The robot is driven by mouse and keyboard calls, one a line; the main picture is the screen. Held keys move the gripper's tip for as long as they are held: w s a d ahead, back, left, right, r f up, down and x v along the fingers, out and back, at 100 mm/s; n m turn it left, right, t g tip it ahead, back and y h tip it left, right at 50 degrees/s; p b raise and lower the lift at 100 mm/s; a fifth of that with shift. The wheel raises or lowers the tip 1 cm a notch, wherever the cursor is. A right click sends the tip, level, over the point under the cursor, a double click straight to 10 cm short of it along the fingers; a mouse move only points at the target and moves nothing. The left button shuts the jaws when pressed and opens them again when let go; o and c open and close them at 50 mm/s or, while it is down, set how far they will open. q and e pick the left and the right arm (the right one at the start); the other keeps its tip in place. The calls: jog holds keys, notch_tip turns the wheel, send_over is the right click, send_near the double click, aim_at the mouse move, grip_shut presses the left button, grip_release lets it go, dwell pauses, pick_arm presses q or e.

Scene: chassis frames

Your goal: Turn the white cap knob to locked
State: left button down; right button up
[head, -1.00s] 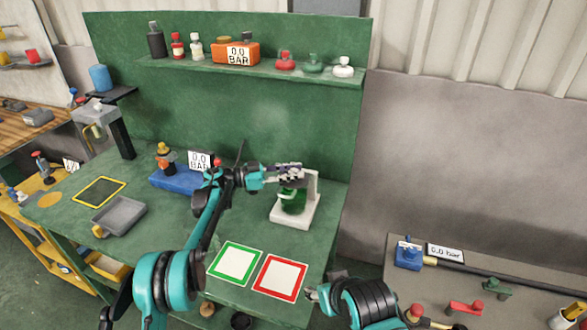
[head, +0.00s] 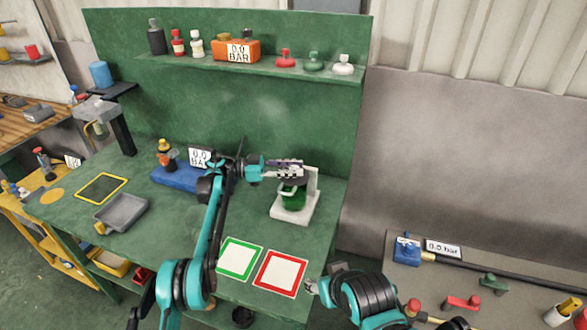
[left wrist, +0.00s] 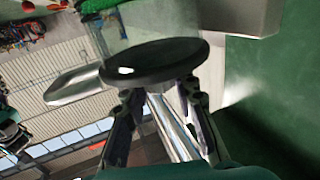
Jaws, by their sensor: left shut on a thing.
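My left gripper (head: 299,171) is at the top of a dark green body (head: 293,193) held in a white stand (head: 285,214). In the left wrist view, a dark round disc (left wrist: 155,62) sits at the tips of my left fingers, and the gripper is shut on it. A flat metal piece (left wrist: 75,86) sticks out beside the disc. No white cap shows clearly at the grip; the gripper covers the top of the green body. My right gripper (head: 311,287) is low at the table's front right edge, and its fingers are too small to judge.
A green-framed pad (head: 239,259) and a red-framed pad (head: 280,273) lie bare in front of the stand. A blue block (head: 175,178) with a gauge is left of it. The shelf above holds several knobs, including a white one (head: 343,66).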

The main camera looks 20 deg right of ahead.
pick_arm(q)
jog(key=c, duration=1.2)
grip_release()
jog(key=shift+d, duration=0.1)
jog(key=shift+t, duration=0.3)
